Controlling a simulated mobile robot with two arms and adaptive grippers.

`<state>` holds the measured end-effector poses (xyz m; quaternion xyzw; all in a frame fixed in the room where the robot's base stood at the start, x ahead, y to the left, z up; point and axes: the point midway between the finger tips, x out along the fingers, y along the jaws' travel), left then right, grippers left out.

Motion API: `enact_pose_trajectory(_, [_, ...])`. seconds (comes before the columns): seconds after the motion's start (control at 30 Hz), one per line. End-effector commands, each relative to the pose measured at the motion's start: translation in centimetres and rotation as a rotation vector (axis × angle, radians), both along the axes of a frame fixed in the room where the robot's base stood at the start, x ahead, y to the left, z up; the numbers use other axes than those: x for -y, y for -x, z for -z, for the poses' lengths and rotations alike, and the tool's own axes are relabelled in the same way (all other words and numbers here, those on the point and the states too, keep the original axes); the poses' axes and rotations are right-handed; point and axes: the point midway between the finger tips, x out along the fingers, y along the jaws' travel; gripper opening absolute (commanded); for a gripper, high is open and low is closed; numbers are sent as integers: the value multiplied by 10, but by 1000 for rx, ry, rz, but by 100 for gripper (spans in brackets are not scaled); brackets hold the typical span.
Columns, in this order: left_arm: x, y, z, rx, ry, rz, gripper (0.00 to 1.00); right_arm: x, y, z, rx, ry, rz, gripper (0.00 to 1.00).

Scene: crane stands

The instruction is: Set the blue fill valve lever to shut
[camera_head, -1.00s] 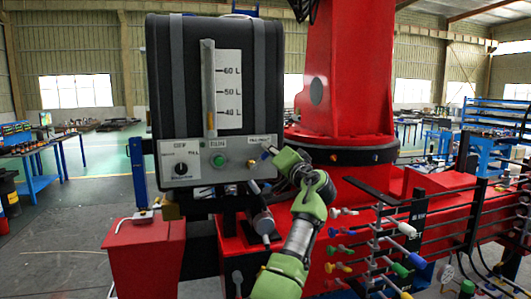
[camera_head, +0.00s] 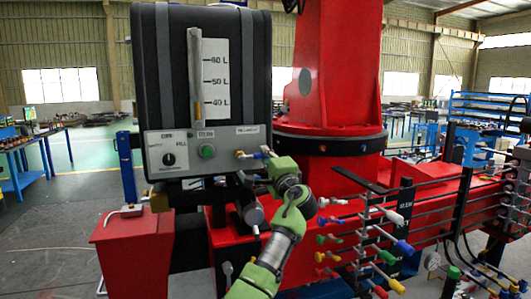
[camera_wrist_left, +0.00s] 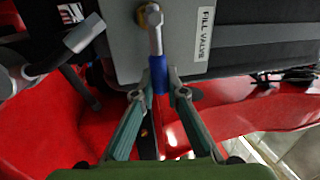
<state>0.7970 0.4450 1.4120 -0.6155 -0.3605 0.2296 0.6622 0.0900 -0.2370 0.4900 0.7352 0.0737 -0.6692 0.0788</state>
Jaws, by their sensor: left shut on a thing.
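The fill valve is on the light panel below the black tank. Its brass body (camera_head: 240,154) has a metal lever with a blue sleeve (camera_head: 259,155), pointing right and about level in the head view. In the left wrist view the blue sleeve (camera_wrist_left: 159,84) lies between the two fingers, beside the label FILL VALVE (camera_wrist_left: 204,34). My left gripper (camera_wrist_left: 161,90) is shut on the blue sleeve. In the head view my left gripper (camera_head: 267,160) is at the lever's end, its fingertips partly hidden. My right gripper is not in view.
The panel also has a black knob (camera_head: 169,159) and a green button (camera_head: 207,151). A level gauge (camera_head: 216,80) stands above. Several coloured levers (camera_head: 375,245) stand to the right of my arm. A red crane column (camera_head: 325,70) rises behind.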

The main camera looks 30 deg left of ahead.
Motion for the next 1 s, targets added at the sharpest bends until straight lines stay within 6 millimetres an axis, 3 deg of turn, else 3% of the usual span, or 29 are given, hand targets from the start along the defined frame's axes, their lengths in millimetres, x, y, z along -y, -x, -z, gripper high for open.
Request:
enact_pose_trajectory(0.57, [-2,1,-2,-22,-29,-2,0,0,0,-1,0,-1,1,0])
enact_pose_trajectory(0.6, [-2,1,-2,-22,-29,-2,18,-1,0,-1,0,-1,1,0])
enact_pose_trajectory(0.67, [-2,1,-2,-22,-28,-3,30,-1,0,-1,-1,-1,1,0])
enact_pose_trajectory(1.0, [0,1,1,-24,-24,-1,30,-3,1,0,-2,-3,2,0])
